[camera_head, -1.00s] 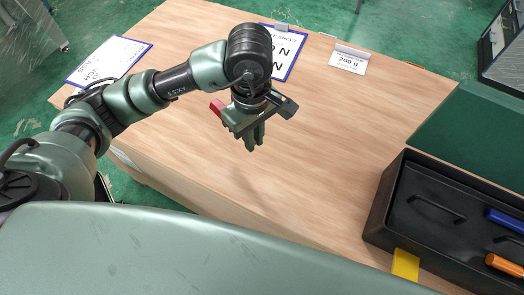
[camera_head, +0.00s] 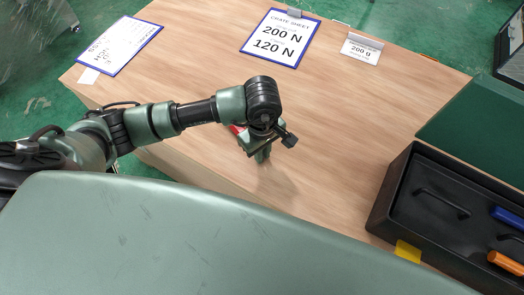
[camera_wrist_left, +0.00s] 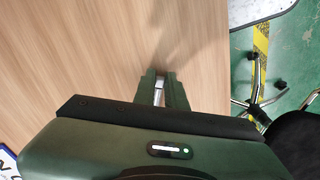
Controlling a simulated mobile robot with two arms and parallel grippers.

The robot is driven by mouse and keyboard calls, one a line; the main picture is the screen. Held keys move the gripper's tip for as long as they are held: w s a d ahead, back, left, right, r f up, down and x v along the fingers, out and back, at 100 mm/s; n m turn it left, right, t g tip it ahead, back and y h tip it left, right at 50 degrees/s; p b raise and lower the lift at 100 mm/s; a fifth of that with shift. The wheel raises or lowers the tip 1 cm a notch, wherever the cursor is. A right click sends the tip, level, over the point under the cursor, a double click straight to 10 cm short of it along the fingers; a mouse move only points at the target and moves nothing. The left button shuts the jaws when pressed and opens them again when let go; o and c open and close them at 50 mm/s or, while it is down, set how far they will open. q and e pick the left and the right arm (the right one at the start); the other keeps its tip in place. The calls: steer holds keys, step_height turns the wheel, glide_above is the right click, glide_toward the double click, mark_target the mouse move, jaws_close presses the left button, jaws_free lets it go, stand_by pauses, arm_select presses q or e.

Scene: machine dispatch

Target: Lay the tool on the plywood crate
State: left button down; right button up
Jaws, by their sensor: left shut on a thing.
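My left gripper (camera_head: 261,157) points down over the near part of the wooden surface (camera_head: 330,140), which looks like the plywood crate's top. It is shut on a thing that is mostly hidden. A small red piece (camera_head: 237,129) shows beside the gripper and may be part of the tool. In the left wrist view, a thin silvery strip (camera_wrist_left: 159,92) shows between the fingers (camera_wrist_left: 160,88), above the wood (camera_wrist_left: 90,60). I cannot tell whether the held thing touches the wood. My right gripper is not in view.
A black toolbox (camera_head: 395,190) with blue (camera_head: 507,217) and orange (camera_head: 505,262) handles stands at the right. A crate-sheet clipboard (camera_head: 280,38), a 200 g card (camera_head: 362,49) and another clipboard (camera_head: 120,45) lie farther back. The wood between gripper and toolbox is clear.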

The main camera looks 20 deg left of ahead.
arm_select(q)
steer(key=c, duration=1.9)
jaws_free()
steer(key=shift+f, duration=0.15)
steer(key=o, duration=0.4)
steer(key=shift+o, duration=0.2)
steer(key=shift+r, duration=0.5)
step_height(320, 180, up, 11)
steer(key=p, duration=0.6)
steer(key=shift+r+p, duration=0.2)
steer(key=shift+p, duration=0.1)
